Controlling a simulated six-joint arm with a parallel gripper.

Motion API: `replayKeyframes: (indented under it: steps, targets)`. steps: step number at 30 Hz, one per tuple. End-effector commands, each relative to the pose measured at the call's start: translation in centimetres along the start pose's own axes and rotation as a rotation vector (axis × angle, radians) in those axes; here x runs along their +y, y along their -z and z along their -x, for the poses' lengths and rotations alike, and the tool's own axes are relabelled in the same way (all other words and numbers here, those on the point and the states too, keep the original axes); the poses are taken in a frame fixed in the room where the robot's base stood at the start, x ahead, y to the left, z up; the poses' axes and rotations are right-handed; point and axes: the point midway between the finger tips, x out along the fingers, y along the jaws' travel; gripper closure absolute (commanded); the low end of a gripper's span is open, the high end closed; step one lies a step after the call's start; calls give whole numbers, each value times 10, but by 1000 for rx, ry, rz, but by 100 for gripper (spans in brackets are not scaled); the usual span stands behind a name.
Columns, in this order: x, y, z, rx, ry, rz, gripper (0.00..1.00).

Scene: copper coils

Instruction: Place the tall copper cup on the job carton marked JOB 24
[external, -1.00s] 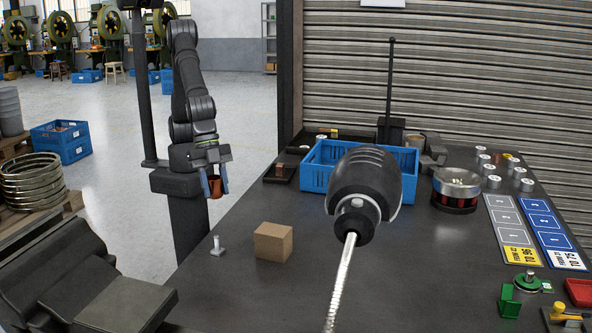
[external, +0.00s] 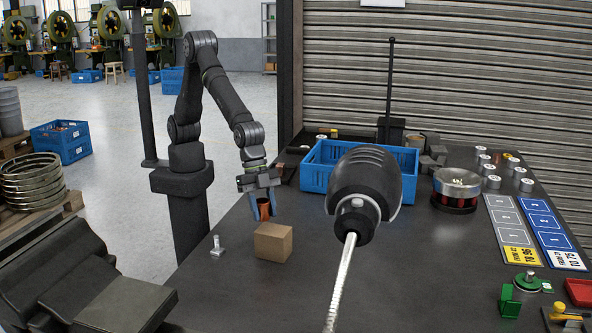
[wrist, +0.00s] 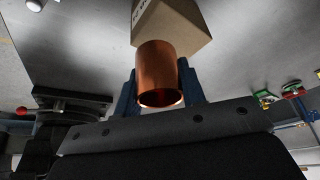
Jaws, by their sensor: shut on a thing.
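My gripper (external: 264,205) is shut on the tall copper cup (external: 264,209), which hangs between its two blue fingers. The cup also shows in the wrist view (wrist: 157,72), its open end facing the camera. The cardboard carton (external: 273,242) stands on the dark table, just in front of and slightly right of the cup in the external view. In the wrist view the carton (wrist: 172,22) lies just beyond the cup, with some printed marking that I cannot read. I cannot tell whether the cup and carton touch.
A small pale metal part (external: 217,246) stands left of the carton. A blue crate (external: 318,172) is behind and to the right. A large dark tool with a shiny rod (external: 365,195) fills the near middle. Bare table lies around the carton.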

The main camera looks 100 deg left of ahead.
Motion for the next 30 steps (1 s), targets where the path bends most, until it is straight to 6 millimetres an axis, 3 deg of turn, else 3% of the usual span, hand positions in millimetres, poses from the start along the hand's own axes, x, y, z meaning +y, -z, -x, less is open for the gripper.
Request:
replayKeyframes:
  steps: [5, 16, 17, 20, 30]
  targets:
    - [0, -11, -24, -3, 0, 0, 86]
    - [0, -12, -28, -2, 0, 0, 86]
    - [0, -13, -29, -2, 0, 0, 61]
    - [0, -12, -28, -2, 0, 0, 42]
    - [0, -11, -25, 0, 0, 0, 42]
